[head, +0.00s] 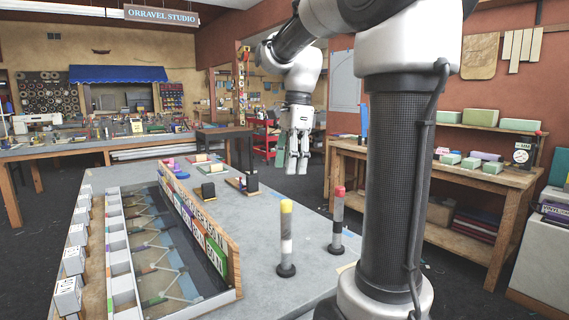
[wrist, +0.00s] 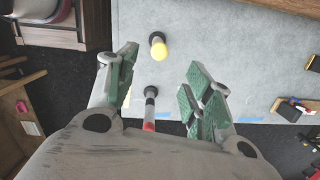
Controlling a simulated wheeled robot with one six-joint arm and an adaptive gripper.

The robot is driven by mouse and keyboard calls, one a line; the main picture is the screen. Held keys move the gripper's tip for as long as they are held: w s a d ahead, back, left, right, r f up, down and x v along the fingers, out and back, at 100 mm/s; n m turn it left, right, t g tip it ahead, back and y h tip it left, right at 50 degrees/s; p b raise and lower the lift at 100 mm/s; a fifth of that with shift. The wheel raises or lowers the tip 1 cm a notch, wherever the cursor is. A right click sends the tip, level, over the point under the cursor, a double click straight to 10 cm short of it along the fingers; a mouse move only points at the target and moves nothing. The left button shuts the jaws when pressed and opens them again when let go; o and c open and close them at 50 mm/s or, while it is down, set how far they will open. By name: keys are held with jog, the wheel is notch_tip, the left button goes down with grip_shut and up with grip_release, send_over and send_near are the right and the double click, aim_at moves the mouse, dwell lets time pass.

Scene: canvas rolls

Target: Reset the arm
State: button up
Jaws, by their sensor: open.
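My arm rises at the right of the head view and bends over to the left. My gripper (head: 298,160) hangs fingers down, above the right edge of the grey table (head: 245,225) or just beyond it. In the wrist view my gripper (wrist: 160,95) has its green-padded fingers wide apart, with nothing held. A roll with a yellow top (head: 286,238) and a roll with a red top (head: 338,222) stand upright on the table. The yellow-topped roll (wrist: 158,48) and the red-topped roll (wrist: 150,108) also show in the wrist view, apart from the fingers.
A long slotted rack (head: 125,250) with a labelled board (head: 200,228) fills the table's left side. Small dark stands (head: 244,184) sit toward the back. A wooden workbench (head: 440,185) with boxes stands at right. The table between rack and rolls is clear.

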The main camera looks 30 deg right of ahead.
jog(key=s+a+f+n+t, duration=0.2)
jog(key=s+f+n, duration=0.2)
jog(key=s+n, duration=0.4)
jog(key=s+a+f+n+t+h, duration=0.1)
jog(key=s+f+n, duration=0.3)
jog(key=s+n, duration=0.4)
jog(key=a+n+t, duration=0.1)
jog(key=n, duration=0.2)
jog(key=shift+n, duration=0.4)
